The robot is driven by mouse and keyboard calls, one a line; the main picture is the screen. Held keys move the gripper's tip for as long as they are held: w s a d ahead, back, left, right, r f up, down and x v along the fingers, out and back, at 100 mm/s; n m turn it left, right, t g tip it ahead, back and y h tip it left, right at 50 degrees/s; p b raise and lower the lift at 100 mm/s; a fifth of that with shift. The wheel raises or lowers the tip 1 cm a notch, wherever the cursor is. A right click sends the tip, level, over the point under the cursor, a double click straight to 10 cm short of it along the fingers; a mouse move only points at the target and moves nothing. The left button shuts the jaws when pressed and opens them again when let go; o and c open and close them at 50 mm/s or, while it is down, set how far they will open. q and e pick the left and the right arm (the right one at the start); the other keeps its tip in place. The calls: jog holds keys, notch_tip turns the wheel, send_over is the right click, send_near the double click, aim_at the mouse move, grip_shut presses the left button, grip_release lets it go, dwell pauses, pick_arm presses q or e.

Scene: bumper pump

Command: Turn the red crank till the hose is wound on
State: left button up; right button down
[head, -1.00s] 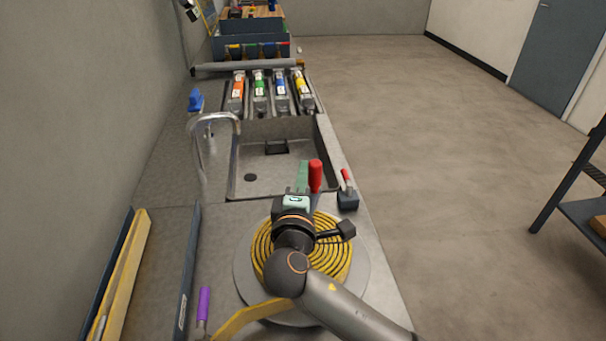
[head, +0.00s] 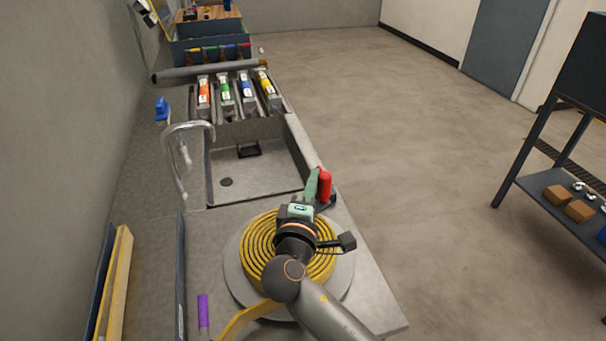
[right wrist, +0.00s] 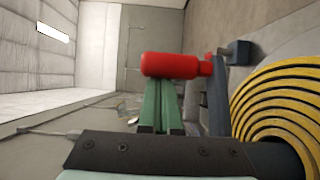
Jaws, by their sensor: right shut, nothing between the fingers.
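The red crank (head: 325,186) stands up at the far-right edge of the round grey reel (head: 232,283). Yellow hose (head: 258,250) lies coiled on the reel, and its tail (head: 240,320) runs off toward the front left. My right gripper (head: 312,184) has green fingers and is shut with nothing between them. It is just left of the red grip. In the right wrist view the red grip (right wrist: 172,66) lies across the tips of the green fingers (right wrist: 161,105); I cannot tell whether they touch. My right arm hides part of the coil. My left gripper is out of view.
A sink (head: 255,178) with a tap (head: 185,130) is beyond the reel. A purple-handled tool (head: 203,312) and a trough with a yellow bar (head: 115,285) are at left. A dark shelf (head: 535,190) stands right; open floor lies between.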

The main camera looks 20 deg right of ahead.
aim_at(325, 187)
jog(key=shift+s+d+p, duration=0.3)
jog(key=shift+s+d, duration=0.15)
jog(key=shift+s, duration=0.25)
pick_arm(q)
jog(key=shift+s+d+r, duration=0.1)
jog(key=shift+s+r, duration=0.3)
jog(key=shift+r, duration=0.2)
pick_arm(e)
jog(key=shift+s+d, duration=0.2)
jog(key=shift+s, duration=0.4)
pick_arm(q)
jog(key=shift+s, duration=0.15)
pick_arm(e)
jog(key=shift+s, duration=0.1)
